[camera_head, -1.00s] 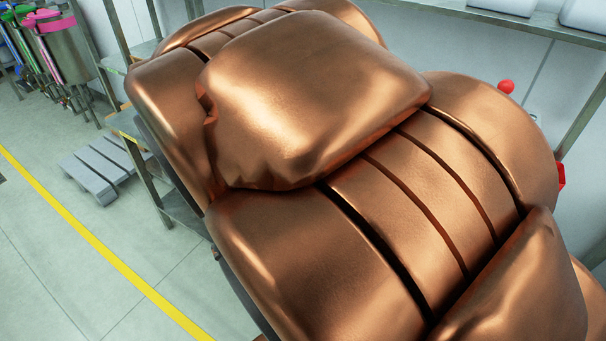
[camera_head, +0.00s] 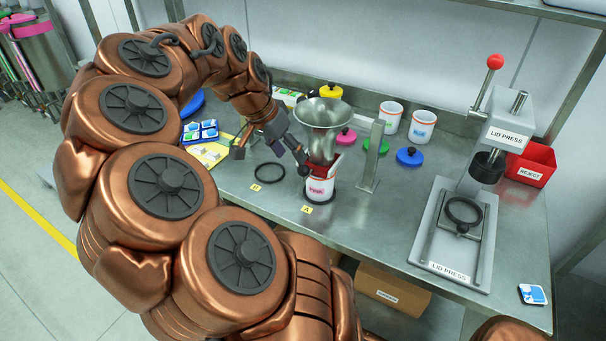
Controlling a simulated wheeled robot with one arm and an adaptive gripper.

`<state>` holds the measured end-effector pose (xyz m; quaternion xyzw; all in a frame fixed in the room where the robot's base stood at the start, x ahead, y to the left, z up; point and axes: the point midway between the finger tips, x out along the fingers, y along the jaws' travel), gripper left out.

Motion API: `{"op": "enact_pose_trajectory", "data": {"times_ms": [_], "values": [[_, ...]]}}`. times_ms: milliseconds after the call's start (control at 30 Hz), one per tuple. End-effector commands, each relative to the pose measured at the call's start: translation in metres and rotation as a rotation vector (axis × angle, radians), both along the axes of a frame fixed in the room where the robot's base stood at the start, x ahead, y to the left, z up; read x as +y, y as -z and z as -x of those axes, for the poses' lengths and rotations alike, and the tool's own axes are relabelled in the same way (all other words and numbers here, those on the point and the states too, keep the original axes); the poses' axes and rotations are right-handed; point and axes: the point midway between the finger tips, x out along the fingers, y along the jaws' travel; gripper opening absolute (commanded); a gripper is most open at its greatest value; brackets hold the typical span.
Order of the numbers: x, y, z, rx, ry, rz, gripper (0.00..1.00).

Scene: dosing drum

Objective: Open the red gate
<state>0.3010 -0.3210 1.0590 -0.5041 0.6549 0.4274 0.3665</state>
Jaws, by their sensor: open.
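A metal funnel (camera_head: 322,112) stands on the bench, held by an upright metal post (camera_head: 371,155) at its right. The red gate (camera_head: 322,161) sits at the funnel's lower end, partly hidden by the funnel and my gripper's finger. A white cup with a red label (camera_head: 319,188) stands directly under it, by the yellow "A" tag. My gripper (camera_head: 271,161) is open at the left of the funnel. Its right fingertip is close to the red gate and the cup; I cannot tell whether it touches. Its left finger hangs over the bench near a yellow sheet.
A black ring (camera_head: 270,173) lies left of the cup. Behind are white cups (camera_head: 421,126) and coloured lids (camera_head: 410,156). The lid press (camera_head: 460,220) and red reject bin (camera_head: 531,164) stand at the right.

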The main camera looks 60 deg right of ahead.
Motion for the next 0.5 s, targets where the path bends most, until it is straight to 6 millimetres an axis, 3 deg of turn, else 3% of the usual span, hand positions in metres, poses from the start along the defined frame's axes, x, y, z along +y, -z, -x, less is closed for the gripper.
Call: {"op": "enact_pose_trajectory", "data": {"times_ms": [267, 500], "values": [[-0.012, 0.015, 0.004, 0.006, 0.026, 0.005, 0.57], [-0.023, 0.044, 0.012, 0.006, 0.026, 0.005, 0.57]]}}
